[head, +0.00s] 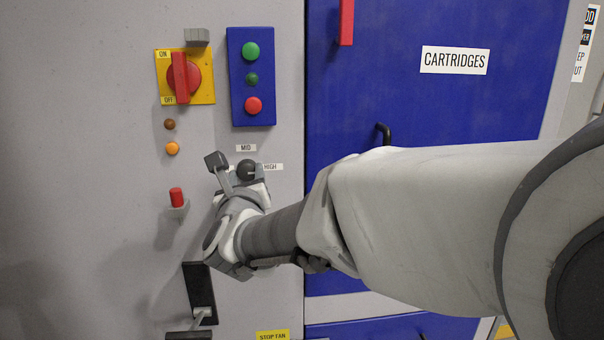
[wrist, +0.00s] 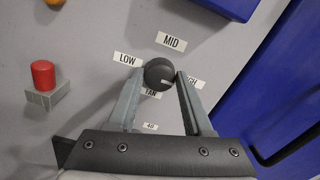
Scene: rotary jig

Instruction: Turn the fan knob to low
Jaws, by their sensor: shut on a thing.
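The fan knob (head: 246,169) is a dark round knob on the grey panel; it also shows in the wrist view (wrist: 158,70). A pale mark on its face points right, toward the HIGH label (wrist: 193,84). The LOW label (wrist: 126,59) is at its left and the MID label (wrist: 172,43) above it. My gripper (wrist: 159,76) is shut on the knob, one finger on each side. In the head view the gripper (head: 247,180) hides the knob's lower left, and the LOW label is not visible there.
A red push piece on a grey block (wrist: 42,76) sits left of the knob. A yellow plate with a red rotary switch (head: 184,77) and a blue button box (head: 251,78) are above. A black lever (head: 199,290) is below. The blue cartridge door (head: 420,110) is right.

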